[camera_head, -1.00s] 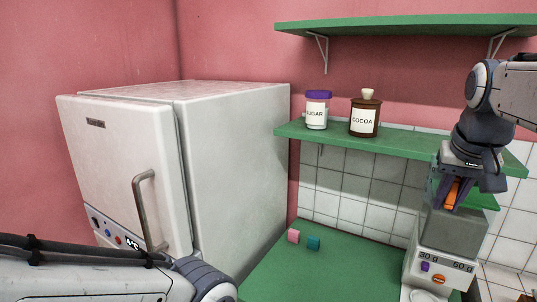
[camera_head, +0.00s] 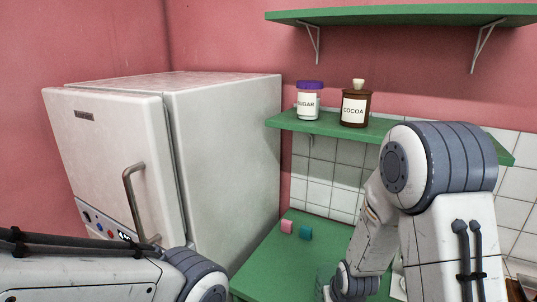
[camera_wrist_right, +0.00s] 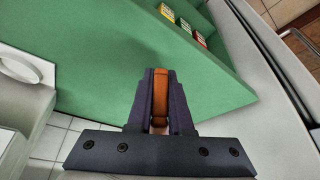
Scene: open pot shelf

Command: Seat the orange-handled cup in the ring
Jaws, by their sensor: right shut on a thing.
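In the right wrist view, my right gripper (camera_wrist_right: 160,100) is shut on the orange handle (camera_wrist_right: 159,92) of the cup. The cup's body is hidden from this view, apart from a possible pale bit below the handle. A white round rim (camera_wrist_right: 22,66), possibly the ring, shows at the left edge of that view, apart from the gripper. In the head view, my right arm covers the lower right, and neither its gripper nor the cup can be made out. My left arm enters at the lower left, with its gripper out of frame.
A white fridge (camera_head: 225,165) stands left. A green shelf (camera_head: 290,122) holds a sugar jar (camera_head: 308,103) and a cocoa jar (camera_head: 354,108). Small coloured boxes (camera_wrist_right: 183,24) show in the wrist view.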

